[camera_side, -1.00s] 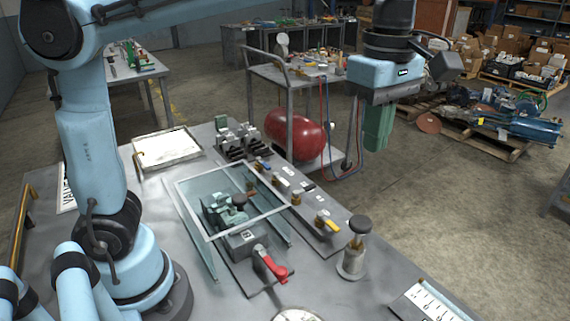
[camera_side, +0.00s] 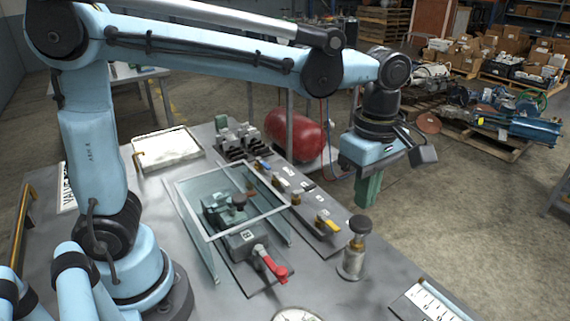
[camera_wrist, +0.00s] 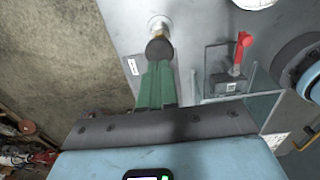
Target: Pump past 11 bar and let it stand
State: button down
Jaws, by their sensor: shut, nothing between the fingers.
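The hand pump (camera_side: 353,255) is a metal post with a dark round knob on top, standing upright on the bench near its right edge. In the wrist view the pump knob (camera_wrist: 159,49) shows just beyond my fingertips. My gripper (camera_side: 368,190) has green fingers, closed together and empty, pointing down above and slightly right of the knob. In the wrist view my gripper (camera_wrist: 157,82) lines up with the knob; I cannot tell whether they touch. A round gauge (camera_side: 297,315) is cut off at the bottom edge, so its reading is hidden.
A red-handled valve (camera_side: 272,265) sits beside a clear-walled guard (camera_side: 205,235) over a fixture. A valve strip (camera_side: 300,197) with yellow and blue levers runs alongside. A ruled plate (camera_side: 432,303) lies at front right. A red tank (camera_side: 294,133) stands behind the bench.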

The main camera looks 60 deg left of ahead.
aim_at(361, 221)
jog(key=shift+f, duration=1.75)
jog(key=shift+f, duration=1.8)
notch_tip(361, 221, up, 14)
jog(key=shift+r, duration=0.15)
